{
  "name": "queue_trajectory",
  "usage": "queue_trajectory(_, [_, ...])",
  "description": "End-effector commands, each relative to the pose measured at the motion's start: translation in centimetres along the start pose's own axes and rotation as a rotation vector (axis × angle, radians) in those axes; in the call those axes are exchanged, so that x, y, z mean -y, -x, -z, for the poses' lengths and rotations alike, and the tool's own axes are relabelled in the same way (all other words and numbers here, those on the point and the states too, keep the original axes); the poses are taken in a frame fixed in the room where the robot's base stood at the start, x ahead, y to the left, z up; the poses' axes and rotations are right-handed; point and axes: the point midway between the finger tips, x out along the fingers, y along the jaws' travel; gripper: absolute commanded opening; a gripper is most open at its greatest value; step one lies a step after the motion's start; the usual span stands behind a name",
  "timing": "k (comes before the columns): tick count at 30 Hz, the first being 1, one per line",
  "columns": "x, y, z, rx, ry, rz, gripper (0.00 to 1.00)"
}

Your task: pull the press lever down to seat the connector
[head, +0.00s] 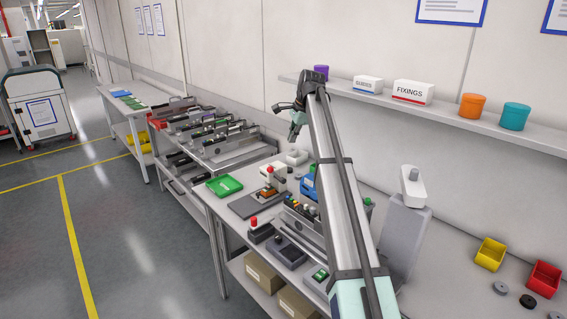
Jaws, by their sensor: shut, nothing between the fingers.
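A small white press (281,174) stands on the workbench in the middle of the head view. A small red part, perhaps the lever's knob (270,169), shows at its front; the lever's own position is too small to tell. A dark plate with an orange-brown piece (266,193) lies in front of the press. I cannot make out the connector. My gripper (293,139) is small in view, above and behind the press in the picture, apart from it. It is shut and empty, with its fingertips pointing down.
A green tray (224,186) lies left of the press, and a red button on a dark base (254,223) stands nearer. Blue bins (309,182) are partly hidden by my arm. A wall shelf (450,119) holds boxes and pots. Feeder trolleys (215,140) stand beyond.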

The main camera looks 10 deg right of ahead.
Motion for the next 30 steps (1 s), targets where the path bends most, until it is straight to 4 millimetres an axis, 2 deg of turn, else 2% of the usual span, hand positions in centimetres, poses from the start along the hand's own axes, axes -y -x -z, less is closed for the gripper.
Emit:
queue_trajectory(11, [0.0,0.2,0.1,0.002,-0.005,0.001,0.0])
queue_trajectory(16, [0.0,-0.6,0.1,0.002,-0.005,0.0,0.0])
queue_trajectory(20, [0.0,-2.1,0.0,0.002,-0.005,-0.001,0.0])
queue_trajectory(30, [0.0,-8.5,0.0,0.003,-0.005,-0.001,0.0])
